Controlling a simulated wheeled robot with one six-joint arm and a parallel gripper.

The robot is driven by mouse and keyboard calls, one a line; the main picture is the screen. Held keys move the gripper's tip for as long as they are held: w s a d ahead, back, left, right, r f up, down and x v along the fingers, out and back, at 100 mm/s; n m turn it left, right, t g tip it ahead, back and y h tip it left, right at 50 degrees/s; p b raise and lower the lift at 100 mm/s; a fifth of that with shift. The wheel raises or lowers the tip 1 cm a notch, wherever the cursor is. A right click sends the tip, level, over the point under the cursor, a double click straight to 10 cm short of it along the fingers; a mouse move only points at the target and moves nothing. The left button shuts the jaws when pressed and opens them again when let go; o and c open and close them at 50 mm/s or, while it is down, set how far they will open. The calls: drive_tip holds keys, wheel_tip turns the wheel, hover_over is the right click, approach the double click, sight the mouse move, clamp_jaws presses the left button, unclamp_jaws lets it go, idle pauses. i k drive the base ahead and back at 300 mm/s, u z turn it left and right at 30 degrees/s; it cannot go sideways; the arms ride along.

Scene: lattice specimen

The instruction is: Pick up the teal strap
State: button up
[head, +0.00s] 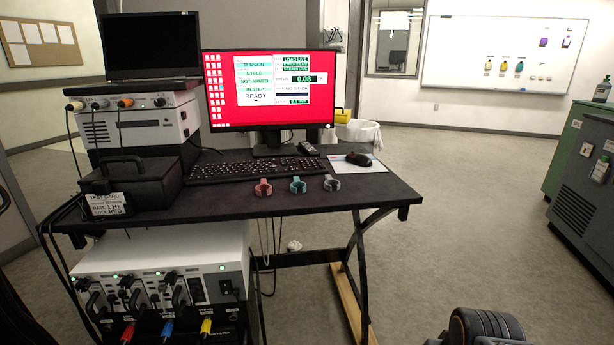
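The teal strap (298,186) is a small ring-like band on the front edge area of the dark desk (375,192), in the head view. It sits between a pinkish-red strap (263,188) on its left and a grey strap (331,184) on its right, with small gaps between them. Nothing covers it. My gripper's fingers are not in view. Only a dark rounded part of my arm shows at the bottom right, well away from the desk.
Behind the straps are a keyboard (255,169), a monitor (268,90) and a mouse (358,159). A black case (130,182) stands at the desk's left. A white instrument unit (165,270) is below. Green-grey cabinets (585,155) stand at right. The floor between is clear.

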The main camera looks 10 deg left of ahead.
sight(297, 183)
drive_tip(key=u, duration=0.6)
drive_tip(key=i, duration=0.9)
drive_tip(key=u, duration=0.8)
